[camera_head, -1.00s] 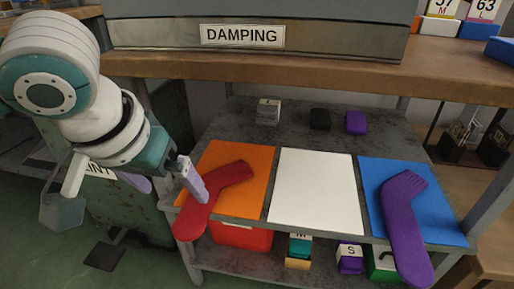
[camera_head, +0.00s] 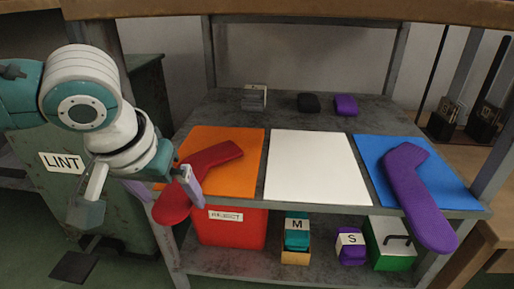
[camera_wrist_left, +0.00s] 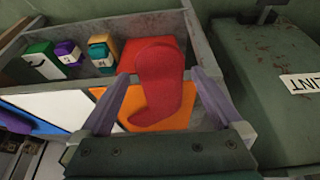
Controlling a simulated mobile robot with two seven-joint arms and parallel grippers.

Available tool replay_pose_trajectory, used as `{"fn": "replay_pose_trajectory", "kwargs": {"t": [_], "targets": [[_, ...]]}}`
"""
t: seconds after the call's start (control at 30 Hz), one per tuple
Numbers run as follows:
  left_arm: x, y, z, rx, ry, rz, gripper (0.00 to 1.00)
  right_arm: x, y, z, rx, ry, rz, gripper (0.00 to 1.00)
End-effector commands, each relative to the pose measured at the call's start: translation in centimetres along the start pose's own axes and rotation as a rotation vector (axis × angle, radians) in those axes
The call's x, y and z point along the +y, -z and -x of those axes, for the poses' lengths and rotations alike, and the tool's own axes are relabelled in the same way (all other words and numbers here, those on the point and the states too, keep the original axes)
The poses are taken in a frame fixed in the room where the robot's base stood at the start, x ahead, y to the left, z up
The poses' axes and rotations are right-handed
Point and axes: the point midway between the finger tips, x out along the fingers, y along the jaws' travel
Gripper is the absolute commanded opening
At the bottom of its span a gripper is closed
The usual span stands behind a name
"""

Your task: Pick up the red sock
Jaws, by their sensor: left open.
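The red sock (camera_head: 212,160) lies on the orange mat (camera_head: 247,182) at the left of the grey table, its lower end hanging past the front edge. My left gripper (camera_head: 165,190) is open at that overhanging end, with one finger in front of the sock in the head view. In the left wrist view the red sock (camera_wrist_left: 160,85) shows between the two spread fingers of my left gripper (camera_wrist_left: 155,95), with a gap on each side. I cannot tell whether a finger touches it. My right gripper is not in view.
A white mat (camera_head: 317,170) and a blue mat (camera_head: 377,160) with a purple sock (camera_head: 418,195) lie to the right. Below are a red REJECT bin (camera_head: 230,228) and boxes marked M (camera_head: 297,228) and S (camera_head: 350,245). A green LINT cabinet (camera_head: 125,200) stands left.

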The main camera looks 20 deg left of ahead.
Motion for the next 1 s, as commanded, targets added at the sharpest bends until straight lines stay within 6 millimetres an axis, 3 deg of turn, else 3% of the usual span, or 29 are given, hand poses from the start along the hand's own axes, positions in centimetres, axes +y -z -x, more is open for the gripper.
{"fn": "replay_pose_trajectory", "kwargs": {"t": [0.03, 0.27, 0.73, 1.0], "targets": [[-0.01, -0.07, -0.75, 0.001, 0.0, 0.0, 1.0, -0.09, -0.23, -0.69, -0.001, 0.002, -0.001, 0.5], [0.01, 0.07, -0.51, 0.001, 0.0, -0.001, 0.99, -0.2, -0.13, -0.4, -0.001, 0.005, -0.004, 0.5], [0.0, 0.04, -0.52, 0.0, 0.0, 0.0, 0.46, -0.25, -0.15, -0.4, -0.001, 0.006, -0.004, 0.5], [0.0, 0.12, -0.34, 0.001, 0.0, 0.0, 0.46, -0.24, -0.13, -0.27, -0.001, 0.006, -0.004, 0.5]]}}
